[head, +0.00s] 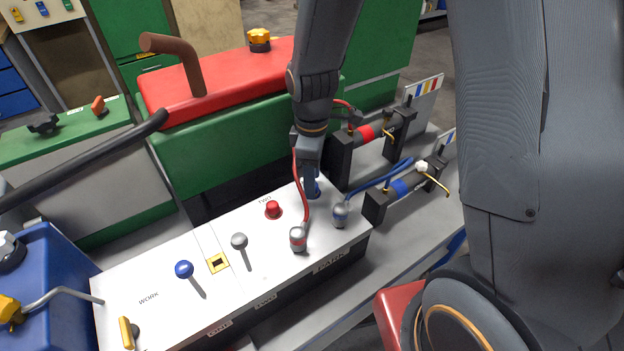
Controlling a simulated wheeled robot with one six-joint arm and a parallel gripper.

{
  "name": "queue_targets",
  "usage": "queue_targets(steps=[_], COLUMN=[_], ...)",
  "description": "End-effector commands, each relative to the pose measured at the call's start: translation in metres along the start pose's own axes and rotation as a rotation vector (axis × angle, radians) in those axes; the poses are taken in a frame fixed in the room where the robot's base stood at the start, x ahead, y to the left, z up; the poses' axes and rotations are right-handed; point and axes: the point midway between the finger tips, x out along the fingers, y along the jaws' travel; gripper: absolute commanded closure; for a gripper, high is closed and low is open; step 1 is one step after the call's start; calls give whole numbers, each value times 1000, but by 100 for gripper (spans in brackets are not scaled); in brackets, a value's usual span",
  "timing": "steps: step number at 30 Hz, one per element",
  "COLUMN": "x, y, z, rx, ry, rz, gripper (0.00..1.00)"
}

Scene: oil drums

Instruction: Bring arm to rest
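My arm (316,85) reaches down from the top of the head view to the white control panel (165,270). My gripper (310,185) points downward at the panel's far right corner, beside a blue part (316,188) there. The fingertips overlap that blue part, so I cannot tell whether they touch or hold it. The finger opening is not clear from this angle.
The panel carries a red button (273,209), a grey-knobbed lever (239,241), a blue-knobbed lever (184,269) and silver plugs (298,240) with hoses. A red-topped green tank (230,150) stands behind. Black clamp blocks (372,140) stand close right of my gripper.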

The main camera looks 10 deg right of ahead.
Motion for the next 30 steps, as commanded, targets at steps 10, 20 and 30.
queue_targets(steps=[10, 20, 30], x=[-48, -70, -76], y=[1, 0, -11], z=[-1, 0, 43], rx=[0, 0, 410], ry=[3, 1, 29], rz=[5, 2, 34], gripper=[54, 54, 54])
